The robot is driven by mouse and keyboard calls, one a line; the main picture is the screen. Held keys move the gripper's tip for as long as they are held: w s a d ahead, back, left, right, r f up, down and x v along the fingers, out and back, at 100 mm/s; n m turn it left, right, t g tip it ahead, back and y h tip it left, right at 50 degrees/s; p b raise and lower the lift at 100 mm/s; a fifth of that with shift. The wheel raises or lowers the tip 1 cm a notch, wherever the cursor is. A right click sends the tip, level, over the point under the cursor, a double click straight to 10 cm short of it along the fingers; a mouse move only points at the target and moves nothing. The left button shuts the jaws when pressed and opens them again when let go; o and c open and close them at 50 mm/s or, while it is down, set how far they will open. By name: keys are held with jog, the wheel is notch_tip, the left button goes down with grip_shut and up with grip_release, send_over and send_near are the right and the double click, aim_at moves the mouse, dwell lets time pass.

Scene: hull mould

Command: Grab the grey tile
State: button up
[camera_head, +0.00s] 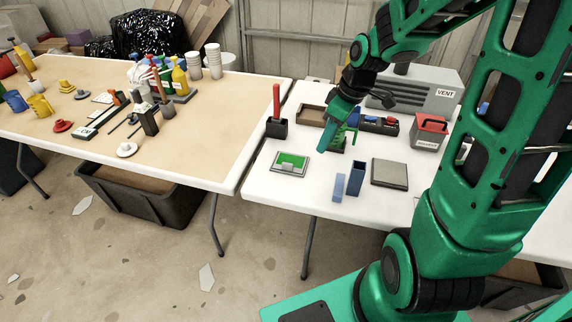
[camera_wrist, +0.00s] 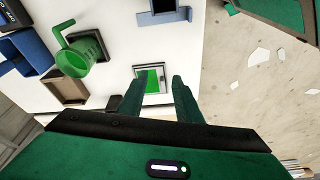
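A small pale grey piece (camera_head: 289,168), which looks like the grey tile, lies at the front part of a green panel in a grey-framed tray (camera_head: 279,172). The tray also shows in the wrist view (camera_wrist: 139,74), beyond my fingertips. My gripper (camera_head: 325,146) is above the table, to the right of the tray and apart from it. In the wrist view its two green fingers (camera_wrist: 157,88) stand apart with nothing between them. The piece is too small to make out clearly there.
A green cup (camera_wrist: 78,58) stands close by, left of my fingers in the wrist view. A blue open box (camera_head: 356,178), a blue block (camera_head: 339,187) and a flat grey square case (camera_head: 389,173) stand right of the tray. A red-handled tool in a black holder (camera_head: 277,128) stands behind it.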

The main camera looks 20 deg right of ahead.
aim_at(289, 164)
jog(key=w+a+f+n, duration=0.1)
jog(key=w+a+f, duration=0.1)
jog(key=f, duration=0.2)
jog(key=w+a+f+n+y, duration=0.1)
jog(key=w+a+f, duration=0.1)
jog(key=a+f, duration=0.1)
jog(key=w+a+f+n, duration=0.1)
jog(key=w+a+f, duration=0.2)
jog(key=f, duration=0.2)
jog(key=shift+t+y, duration=0.3)
jog(key=shift+y, duration=0.1)
jog(key=shift+w, duration=0.1)
grip_shut()
